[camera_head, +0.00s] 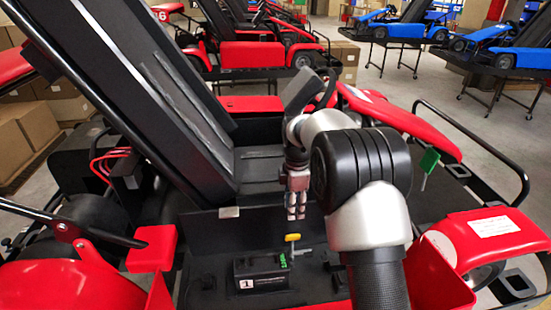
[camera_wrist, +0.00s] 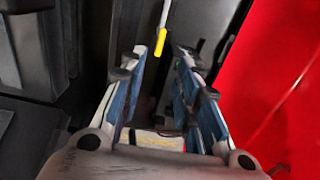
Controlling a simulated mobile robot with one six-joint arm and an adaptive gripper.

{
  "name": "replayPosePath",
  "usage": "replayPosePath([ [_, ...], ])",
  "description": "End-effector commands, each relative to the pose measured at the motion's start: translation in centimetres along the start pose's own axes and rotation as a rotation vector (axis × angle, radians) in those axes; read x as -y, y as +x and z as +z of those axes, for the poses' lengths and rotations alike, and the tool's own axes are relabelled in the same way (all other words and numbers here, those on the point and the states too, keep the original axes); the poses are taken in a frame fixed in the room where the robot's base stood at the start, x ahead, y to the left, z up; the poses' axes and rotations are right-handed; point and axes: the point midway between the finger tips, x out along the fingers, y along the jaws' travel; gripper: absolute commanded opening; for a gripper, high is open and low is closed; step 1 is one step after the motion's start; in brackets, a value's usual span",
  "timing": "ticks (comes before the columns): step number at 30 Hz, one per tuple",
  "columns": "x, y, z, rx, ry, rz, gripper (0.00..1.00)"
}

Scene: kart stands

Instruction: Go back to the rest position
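My gripper (camera_head: 296,214) points down inside the frame of a red and black kart (camera_head: 470,238), in front of its seat. In the wrist view its two blue-padded fingers (camera_wrist: 167,52) stand apart with nothing held between them. A small tool with a yellow handle (camera_head: 292,237) stands just below the fingertips in the head view, with a gap between. The yellow handle (camera_wrist: 161,42) also shows beyond the fingertips in the wrist view. My arm hides part of the kart's right side.
A black box with a "1" label (camera_head: 262,271) and a green tag lies on the kart floor. The black seat (camera_head: 150,95) rises at left, and a steering wheel (camera_head: 325,88) is close behind my wrist. Blue karts (camera_head: 400,28) stand on tables at back right. Cardboard boxes (camera_head: 25,125) stand at left.

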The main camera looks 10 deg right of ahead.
Motion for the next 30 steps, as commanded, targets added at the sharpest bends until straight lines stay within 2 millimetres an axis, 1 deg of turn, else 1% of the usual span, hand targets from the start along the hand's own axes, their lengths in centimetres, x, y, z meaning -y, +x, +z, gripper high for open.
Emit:
replayPosePath([
  [2,0.1,-0.3,0.0,0.0,0.009,0.004,0.3],
  [4,0.6,-1.3,0.0,0.0,0.04,0.014,0.3],
  [5,0.9,-1.9,0.0,0.0,0.062,0.022,0.3],
  [8,3.0,-4.8,0.0,-0.004,0.175,0.053,0.3],
  [9,4.2,-6.2,0.0,-0.007,0.235,0.069,0.3],
  [11,6.2,-8.1,-0.1,-0.014,0.332,0.093,0.3],
  [12,7.7,-9.2,-0.1,-0.02,0.397,0.11,0.3],
  [14,10.0,-10.7,-0.1,-0.031,0.495,0.133,0.3],
  [15,11.6,-11.6,-0.1,-0.04,0.559,0.148,0.3],
  [17,14.0,-12.7,-0.1,-0.055,0.656,0.172,0.3],
  [18,15.7,-13.2,-0.2,-0.066,0.721,0.187,0.3],
  [20,18.2,-13.8,-0.2,-0.086,0.818,0.208,0.3],
  [21,20.0,-14.0,-0.2,-0.1,0.883,0.222,0.3],
  [23,22.5,-14.2,-0.3,-0.124,0.979,0.243,0.3],
  [24,24.3,-14.1,-0.3,-0.141,1.044,0.255,0.3],
  [26,26.8,-13.7,-0.3,-0.168,1.139,0.272,0.3],
  [27,28.4,-13.4,-0.3,-0.187,1.201,0.283,0.3],
  [30,31.9,-12.1,-0.4,-0.235,1.34,0.304,0.3],
])
